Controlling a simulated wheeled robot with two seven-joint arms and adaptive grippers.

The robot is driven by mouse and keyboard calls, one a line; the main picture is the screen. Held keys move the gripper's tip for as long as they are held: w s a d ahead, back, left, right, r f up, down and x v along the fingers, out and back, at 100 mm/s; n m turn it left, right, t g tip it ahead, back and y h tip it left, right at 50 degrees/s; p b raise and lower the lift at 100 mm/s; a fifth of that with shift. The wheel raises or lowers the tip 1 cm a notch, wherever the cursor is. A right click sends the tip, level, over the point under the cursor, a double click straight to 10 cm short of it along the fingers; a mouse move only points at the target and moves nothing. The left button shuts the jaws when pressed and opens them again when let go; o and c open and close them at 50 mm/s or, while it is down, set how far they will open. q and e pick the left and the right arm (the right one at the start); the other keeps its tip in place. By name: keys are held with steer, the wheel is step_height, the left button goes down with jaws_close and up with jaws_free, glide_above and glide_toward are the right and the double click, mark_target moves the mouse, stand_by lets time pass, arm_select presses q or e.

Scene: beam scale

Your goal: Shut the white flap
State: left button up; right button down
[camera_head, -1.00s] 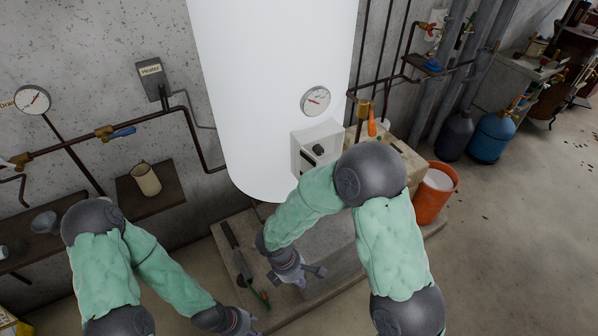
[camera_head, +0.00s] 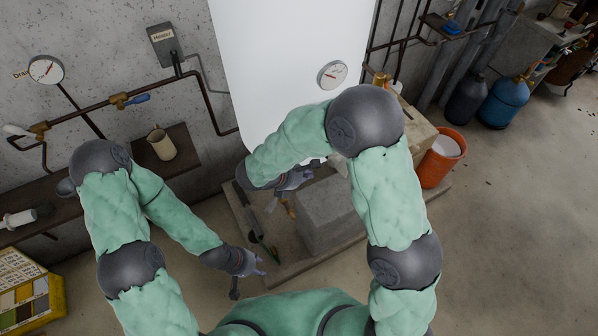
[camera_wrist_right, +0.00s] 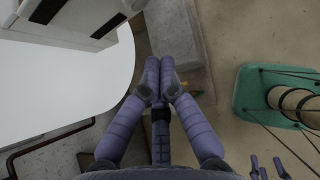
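A white housing (camera_wrist_right: 78,18) on the tank shows at the top left of the right wrist view, cut off by the frame edge. It has white panels and dark strips; I cannot tell which panel is the flap or how far it stands open. In the head view my right arm hides the housing. My right gripper (camera_wrist_right: 160,72) has its fingertips together, with nothing seen between them, to the right of the housing and apart from it. It also shows below the tank in the head view (camera_head: 300,178). My left gripper (camera_head: 250,272) has spread fingers and is empty, low over the floor.
The white tank (camera_head: 275,70) with a round gauge (camera_head: 332,74) stands at the wall. A grey block (camera_head: 328,215) is below it. An orange bucket (camera_head: 440,160) is at right. Pipes run along the left wall above a shelf with a beige jug (camera_head: 161,145).

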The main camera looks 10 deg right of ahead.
steer(key=w+d+f+p, duration=0.1)
steer(key=w+d+f, duration=0.1)
steer(key=d, duration=0.3)
steer(key=shift+w+d+f, duration=0.2)
steer(key=shift+w+d, duration=0.1)
steer(key=shift+w, duration=0.25)
